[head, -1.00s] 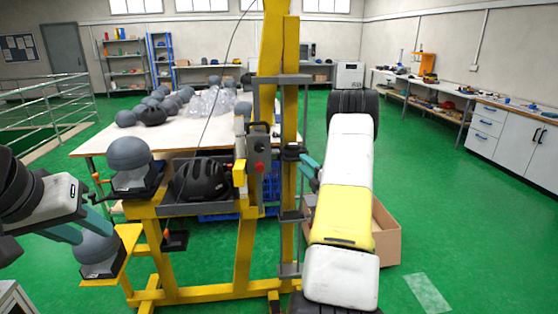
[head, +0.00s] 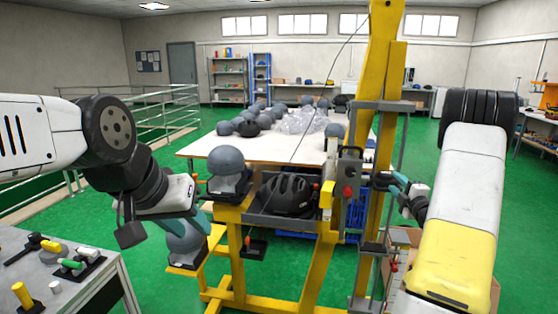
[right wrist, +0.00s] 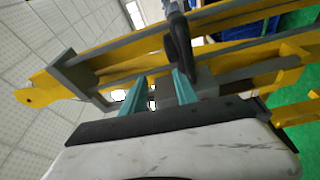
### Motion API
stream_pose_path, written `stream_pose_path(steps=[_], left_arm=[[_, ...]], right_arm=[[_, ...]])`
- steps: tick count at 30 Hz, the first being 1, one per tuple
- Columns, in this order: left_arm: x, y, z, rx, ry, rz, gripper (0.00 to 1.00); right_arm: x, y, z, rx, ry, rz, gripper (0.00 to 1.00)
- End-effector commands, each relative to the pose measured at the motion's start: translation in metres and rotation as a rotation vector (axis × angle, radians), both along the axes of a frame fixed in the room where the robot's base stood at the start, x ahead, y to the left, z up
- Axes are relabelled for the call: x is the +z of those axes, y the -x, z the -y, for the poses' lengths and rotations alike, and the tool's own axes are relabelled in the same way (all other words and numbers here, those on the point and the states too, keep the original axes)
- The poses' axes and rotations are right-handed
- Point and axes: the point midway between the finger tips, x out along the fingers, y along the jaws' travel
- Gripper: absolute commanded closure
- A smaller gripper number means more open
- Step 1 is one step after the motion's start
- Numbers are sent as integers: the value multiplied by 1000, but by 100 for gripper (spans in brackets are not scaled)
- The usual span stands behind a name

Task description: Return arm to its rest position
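The yellow drop tower (head: 383,110) stands right of centre in the head view. A black helmet (head: 287,194) sits on its grey tray, left of the post. A grey headform (head: 226,162) stands on a black base left of the helmet. A second headform (head: 186,240) sits lower on a yellow shelf. My left gripper (head: 193,220) is at this lower headform, its teal fingers apart; contact is unclear. My right gripper (head: 396,184) is beside the tower's post. Its teal fingers show spread in the right wrist view (right wrist: 159,90), with a dark tower part close beyond them.
A white table (head: 205,150) with several grey headforms and clear domes stands behind the tower. A tool bench (head: 100,255) is at front left. A cardboard box (head: 495,290) sits partly behind my right arm. Green floor is open at left, beyond the bench.

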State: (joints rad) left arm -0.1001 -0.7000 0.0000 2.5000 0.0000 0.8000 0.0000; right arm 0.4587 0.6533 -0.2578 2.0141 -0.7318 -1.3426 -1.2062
Motion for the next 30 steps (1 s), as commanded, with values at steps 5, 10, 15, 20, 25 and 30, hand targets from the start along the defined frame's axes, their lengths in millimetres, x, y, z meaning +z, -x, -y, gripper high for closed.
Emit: stream_pose_path(steps=[5,10,15,20,25,30], left_arm=[[0,0,0,0,0,0,64],[0,0,0,0,0,0,64],[0,0,0,0,0,0,64],[0,0,0,0,0,0,64],[0,0,0,0,0,0,64],[0,0,0,0,0,0,64]], right_arm=[[67,-2,-29,-116,-238,-144,64],[108,31,-70,-229,-525,-295,64],[130,94,-125,-329,-825,-459,64],[133,177,-186,-420,-1093,-644,64],[124,273,-243,-518,-1306,-851,64],[113,338,-273,-595,-1406,-990,64]])
